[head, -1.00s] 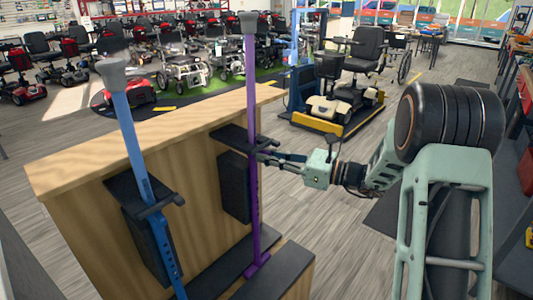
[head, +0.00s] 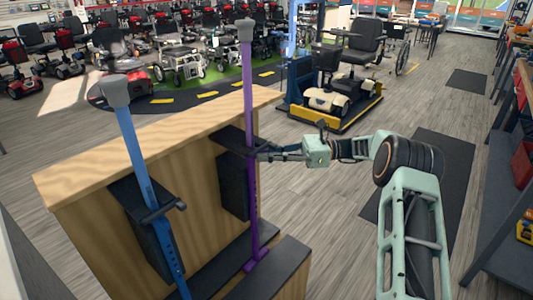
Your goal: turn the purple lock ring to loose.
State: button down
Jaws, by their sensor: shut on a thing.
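A purple pole (head: 250,195) with a grey cap stands upright against the right part of a wooden stand. The purple lock ring is at the black bracket (head: 232,139), partway up this pole; it is small and mostly hidden by my fingertips, so I cannot tell how it is turned. My gripper (head: 262,154) reaches in from the right, with its fingers level at the pole by the bracket, shut on what looks like the lock ring.
A blue pole (head: 140,160) with its own black bracket and handle (head: 165,209) stands to the left. The wooden stand (head: 100,170) is behind both poles. A mobility scooter (head: 340,85) stands on a platform behind.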

jog(key=shift+w+a+n+g, duration=0.1)
jog(key=shift+a+n+g, duration=0.1)
jog(key=shift+n+g, duration=0.3)
jog(key=c, duration=2)
grip_release()
jog(key=shift+o, duration=0.2)
jog(key=v, duration=0.7)
jog(key=shift+d, duration=0.3)
jog(key=shift+w+r, duration=0.1)
